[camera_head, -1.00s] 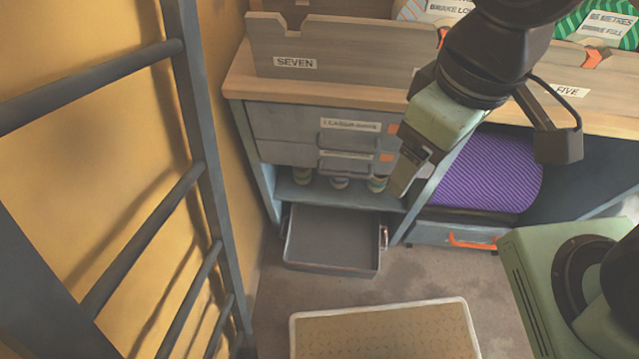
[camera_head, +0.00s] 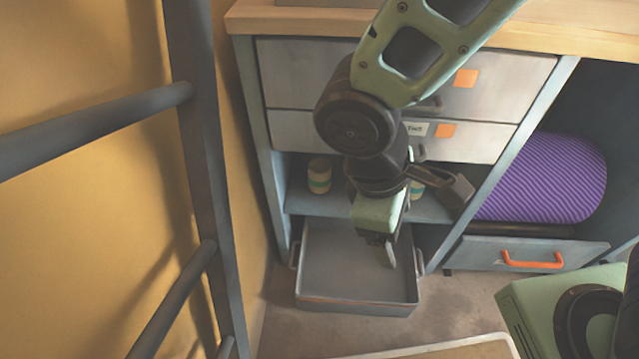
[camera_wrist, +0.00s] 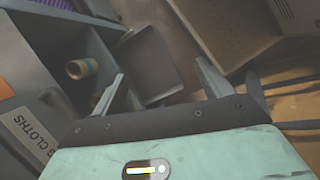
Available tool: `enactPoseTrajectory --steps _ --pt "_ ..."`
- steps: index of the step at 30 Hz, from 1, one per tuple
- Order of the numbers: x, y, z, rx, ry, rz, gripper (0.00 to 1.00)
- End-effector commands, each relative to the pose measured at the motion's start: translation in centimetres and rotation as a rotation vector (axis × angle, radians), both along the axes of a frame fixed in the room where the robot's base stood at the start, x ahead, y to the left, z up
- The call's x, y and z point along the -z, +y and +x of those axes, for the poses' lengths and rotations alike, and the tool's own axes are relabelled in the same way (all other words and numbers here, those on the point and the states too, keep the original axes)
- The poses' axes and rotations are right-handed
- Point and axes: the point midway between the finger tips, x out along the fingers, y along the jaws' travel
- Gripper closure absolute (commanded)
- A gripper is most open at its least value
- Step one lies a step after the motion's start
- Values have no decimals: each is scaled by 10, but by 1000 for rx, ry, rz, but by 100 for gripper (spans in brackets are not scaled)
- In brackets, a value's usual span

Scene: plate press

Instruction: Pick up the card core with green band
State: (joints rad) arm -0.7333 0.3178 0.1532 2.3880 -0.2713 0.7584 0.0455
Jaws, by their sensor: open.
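A short cream card core with a green band (camera_head: 319,176) stands upright on the open shelf, at its left in the head view. My gripper (camera_head: 380,243) is open and empty, pointing down in front of the shelf, over the grey tray. It also shows in the wrist view (camera_wrist: 160,69), apart from the core.
The grey open tray (camera_head: 345,303) lies on the floor below the shelf. Closed drawers (camera_head: 300,75) are above the shelf. A purple ribbed roll (camera_head: 545,180) lies in the bay to the right, above an orange-handled drawer (camera_head: 500,252). A dark ladder (camera_head: 205,150) stands left.

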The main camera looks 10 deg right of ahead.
Motion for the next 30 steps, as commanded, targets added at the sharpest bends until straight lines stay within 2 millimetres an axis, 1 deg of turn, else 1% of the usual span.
enactPoseTrajectory --steps 1,5,6,8,9,13,15,17,20,21,24,27,30 --pt "15 1 3 -64 13 -61 23" --pt "50 1 18 -246 11 -229 23" --pt "62 1 24 -309 4 -288 23" --pt "79 0 34 -407 -11 -379 23" --pt "89 1 41 -475 -26 -442 23" --pt "121 6 66 -704 -94 -648 23" --pt "135 13 80 -835 -144 -762 23" --pt "146 22 93 -948 -196 -858 23" --pt "160 41 110 -1133 -288 -1009 23" --pt "164 51 116 -1203 -326 -1064 23" --pt "173 74 126 -1350 -414 -1178 23" --pt "179 92 130 -1455 -482 -1254 23" --pt "182 104 132 -1516 -523 -1299 23"
